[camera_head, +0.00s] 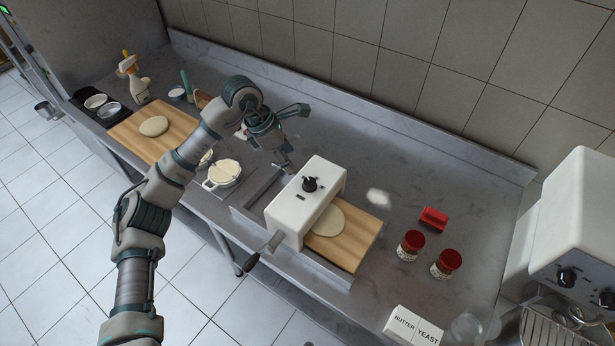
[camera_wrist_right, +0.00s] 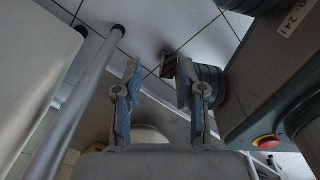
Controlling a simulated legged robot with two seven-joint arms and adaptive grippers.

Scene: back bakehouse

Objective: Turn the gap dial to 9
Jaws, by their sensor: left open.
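The white dough sheeter (camera_head: 300,212) stands on the steel counter. Its black gap dial (camera_head: 310,184) sits on the top face; the number it points to is too small to read. My left gripper (camera_head: 296,138) is open and empty, behind and slightly left of the dial, apart from it. My right gripper (camera_wrist_right: 158,92) shows in the right wrist view with its fingers apart and nothing between them, over the tiled floor. The right arm is not in the head view, and the dial is not in the right wrist view.
A crank handle (camera_head: 262,254) sticks out at the sheeter's front. A flat dough round (camera_head: 325,221) lies on the board at its right. Two red-lidded jars (camera_head: 411,245) (camera_head: 446,264), a red object (camera_head: 433,218) and butter and yeast boxes (camera_head: 414,326) stand further right. A white mixer (camera_head: 570,240) is far right.

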